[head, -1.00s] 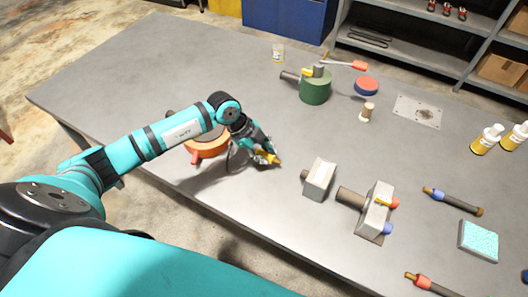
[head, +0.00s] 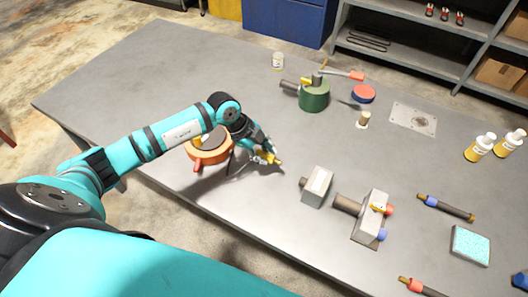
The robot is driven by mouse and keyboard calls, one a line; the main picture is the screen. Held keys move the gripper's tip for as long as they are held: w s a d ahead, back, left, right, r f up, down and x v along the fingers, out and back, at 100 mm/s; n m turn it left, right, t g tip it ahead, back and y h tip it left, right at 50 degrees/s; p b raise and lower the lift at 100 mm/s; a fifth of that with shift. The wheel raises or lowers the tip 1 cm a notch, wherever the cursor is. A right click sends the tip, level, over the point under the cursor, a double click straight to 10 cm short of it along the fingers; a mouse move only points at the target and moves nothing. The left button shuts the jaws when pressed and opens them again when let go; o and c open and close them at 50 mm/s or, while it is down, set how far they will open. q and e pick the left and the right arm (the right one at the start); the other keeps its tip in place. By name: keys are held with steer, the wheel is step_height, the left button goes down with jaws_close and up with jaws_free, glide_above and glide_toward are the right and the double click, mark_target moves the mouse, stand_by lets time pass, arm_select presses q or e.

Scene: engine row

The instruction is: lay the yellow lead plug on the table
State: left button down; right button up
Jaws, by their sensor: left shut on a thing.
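My left gripper (head: 262,153) is shut on the yellow lead plug (head: 276,161). The plug's tip pokes out on the right side of the fingers, and the rest is hidden by them. The gripper is low over the grey table (head: 160,70), left of a small grey block (head: 317,186). I cannot tell whether the plug touches the table. My right gripper is not in view.
An orange round thing (head: 213,157) with a dark top stands left of the gripper. A larger grey block with coloured plugs (head: 371,226) is at the right. A green cylinder (head: 314,98) stands farther back.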

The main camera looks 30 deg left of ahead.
arm_select(q)
steer(key=shift+f+b, duration=1.9)
steer(key=shift+f, duration=1.4)
steer(key=c, duration=1)
jaws_free()
steer(key=shift+o, duration=0.2)
steer(key=shift+r, duration=0.1)
steer(key=v, duration=1.1)
steer(key=shift+s+a+r, duration=0.15)
steer(key=shift+r, duration=0.2)
